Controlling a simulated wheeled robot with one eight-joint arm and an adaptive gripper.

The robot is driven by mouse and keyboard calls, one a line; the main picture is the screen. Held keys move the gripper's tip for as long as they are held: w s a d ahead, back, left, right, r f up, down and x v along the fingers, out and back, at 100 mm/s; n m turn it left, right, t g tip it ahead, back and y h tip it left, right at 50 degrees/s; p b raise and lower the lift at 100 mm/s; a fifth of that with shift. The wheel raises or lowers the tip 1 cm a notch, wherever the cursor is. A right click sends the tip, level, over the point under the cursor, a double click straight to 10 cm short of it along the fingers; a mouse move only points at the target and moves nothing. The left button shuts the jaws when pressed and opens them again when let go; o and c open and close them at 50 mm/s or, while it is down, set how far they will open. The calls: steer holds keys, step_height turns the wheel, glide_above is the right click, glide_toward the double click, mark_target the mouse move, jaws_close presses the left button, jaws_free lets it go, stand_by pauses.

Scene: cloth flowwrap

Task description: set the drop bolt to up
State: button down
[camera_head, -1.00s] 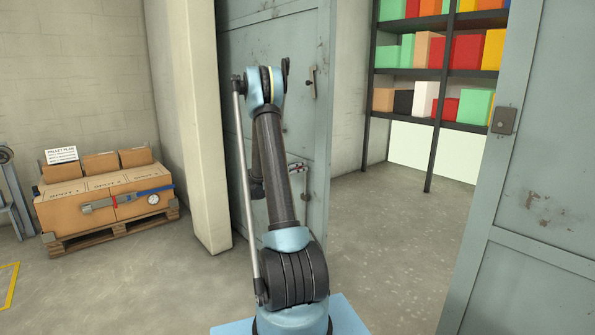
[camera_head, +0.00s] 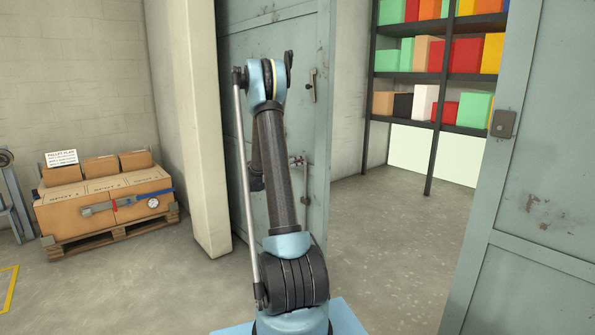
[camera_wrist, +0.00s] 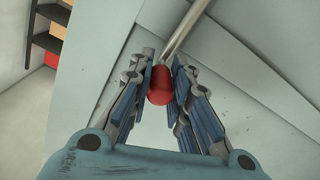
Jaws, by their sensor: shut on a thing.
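The drop bolt shows in the head view as a thin metal rod (camera_head: 305,190) low on the left door leaf (camera_head: 318,130), near its free edge. In the wrist view its red knob (camera_wrist: 160,88) sits between the finger pads of my gripper (camera_wrist: 165,66), at the end of a metal bar (camera_wrist: 185,32). My gripper is shut on the knob. In the head view my arm hides most of the gripper; only a small part shows beside the bolt. The bolt's lower end is hard to make out.
The right door leaf (camera_head: 545,200) stands at the right with a grey lock box (camera_head: 503,123). A handle (camera_head: 311,86) sits higher on the left leaf. Shelves (camera_head: 432,76) with coloured boxes stand beyond the opening. A loaded pallet (camera_head: 105,240) is at left. The doorway floor is clear.

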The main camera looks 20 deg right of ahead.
steer(key=shift+w+r, duration=0.2)
steer(key=shift+r, duration=0.05)
steer(key=c, duration=1.5)
jaws_free()
steer(key=shift+s+r, duration=0.1)
steer(key=shift+o, duration=0.2)
steer(key=shift+a, duration=0.1)
steer(key=v, duration=1.2)
